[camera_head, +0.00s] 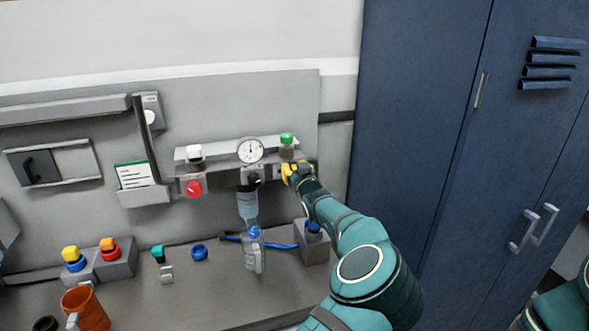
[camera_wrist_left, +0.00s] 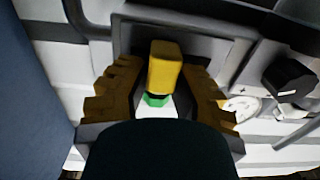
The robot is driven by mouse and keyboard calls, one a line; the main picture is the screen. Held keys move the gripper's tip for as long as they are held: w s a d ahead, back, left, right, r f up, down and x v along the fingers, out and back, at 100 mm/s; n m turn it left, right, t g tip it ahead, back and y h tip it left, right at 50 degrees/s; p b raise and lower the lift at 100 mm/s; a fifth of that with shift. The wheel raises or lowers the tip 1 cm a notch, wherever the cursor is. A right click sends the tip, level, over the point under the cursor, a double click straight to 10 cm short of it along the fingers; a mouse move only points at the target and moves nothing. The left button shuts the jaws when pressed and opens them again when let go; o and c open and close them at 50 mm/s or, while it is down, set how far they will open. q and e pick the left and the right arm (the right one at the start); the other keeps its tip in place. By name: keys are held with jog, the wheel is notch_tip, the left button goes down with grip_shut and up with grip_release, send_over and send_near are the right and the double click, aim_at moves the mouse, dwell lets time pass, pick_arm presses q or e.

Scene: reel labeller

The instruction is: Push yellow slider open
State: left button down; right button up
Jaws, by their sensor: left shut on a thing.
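The yellow slider (camera_wrist_left: 165,66) is a small upright block in the left wrist view, standing between the two ridged fingers of my left gripper (camera_wrist_left: 160,80). The gripper is shut on it. The fingers and arm hide most of the slider there. My right gripper is not in view.
A dial gauge (camera_head: 250,151), a black knob (camera_head: 253,179) and a red knob (camera_head: 193,188) sit close on the left. A clear bottle (camera_head: 253,255) and blue hose stand below. A blue locker (camera_head: 415,120) rises on the right.

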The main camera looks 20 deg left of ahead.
pick_arm(q)
jog(key=shift+w+d+r, duration=0.1)
jog(key=shift+d+r, duration=0.05)
jog(key=shift+r, duration=0.05)
jog(key=c, duration=1)
grip_release()
jog(key=shift+o, duration=1.1)
jog(key=shift+w+d+f, duration=0.15)
jog(key=shift+s, duration=0.25)
jog(key=v, duration=1.1)
jog(key=shift+s+d, duration=0.2)
jog(key=shift+d, duration=0.05)
jog(key=shift+f, duration=0.1)
